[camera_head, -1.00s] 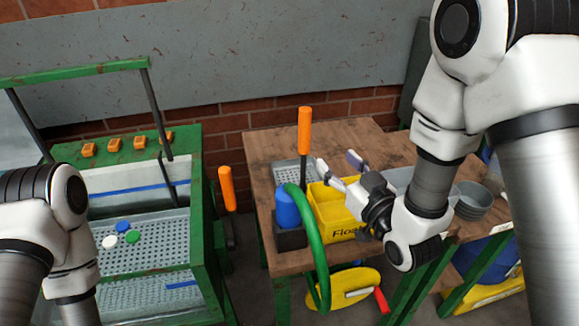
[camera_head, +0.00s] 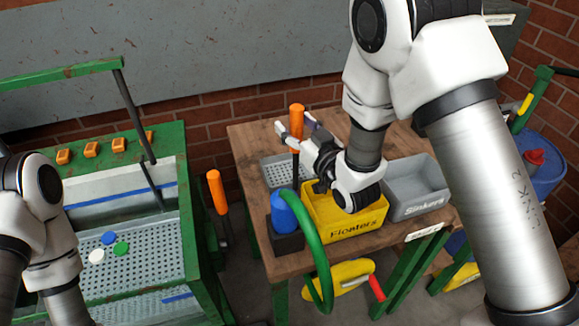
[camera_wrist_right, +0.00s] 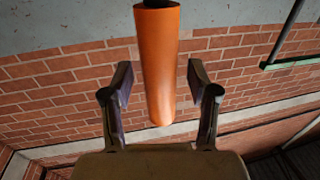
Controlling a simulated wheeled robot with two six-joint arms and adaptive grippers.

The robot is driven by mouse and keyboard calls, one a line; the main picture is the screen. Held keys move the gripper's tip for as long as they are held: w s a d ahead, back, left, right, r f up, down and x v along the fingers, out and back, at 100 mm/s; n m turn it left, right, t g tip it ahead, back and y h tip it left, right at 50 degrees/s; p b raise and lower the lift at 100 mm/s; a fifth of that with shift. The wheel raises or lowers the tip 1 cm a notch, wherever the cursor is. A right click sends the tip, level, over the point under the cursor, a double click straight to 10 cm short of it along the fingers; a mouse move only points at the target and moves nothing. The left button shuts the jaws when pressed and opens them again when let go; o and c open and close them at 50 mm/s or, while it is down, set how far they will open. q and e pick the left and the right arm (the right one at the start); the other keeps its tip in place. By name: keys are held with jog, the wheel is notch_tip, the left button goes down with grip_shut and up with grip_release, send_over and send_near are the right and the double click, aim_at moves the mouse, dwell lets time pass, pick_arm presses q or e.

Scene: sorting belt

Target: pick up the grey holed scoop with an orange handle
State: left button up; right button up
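The grey holed scoop (camera_head: 275,172) rests at the back left of the wooden table, with its orange handle (camera_head: 296,117) standing upright. In the right wrist view the handle (camera_wrist_right: 160,60) stands between the two fingers. My right gripper (camera_head: 295,127) is open at the handle, with a finger on either side. In the right wrist view my right gripper (camera_wrist_right: 159,82) shows gaps between the handle and both fingers. The lower part of the handle is partly hidden by the gripper. My left arm shows at the lower left, but its gripper is out of view.
A yellow Floaters bin (camera_head: 345,226) and a grey Sinkers bin (camera_head: 417,187) stand on the table (camera_head: 258,137). A blue-topped item (camera_head: 284,212) and green hose (camera_head: 318,262) are in front. Another orange handle (camera_head: 217,192) stands between the table and the green sorting machine (camera_head: 186,215).

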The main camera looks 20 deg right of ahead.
grip_shut()
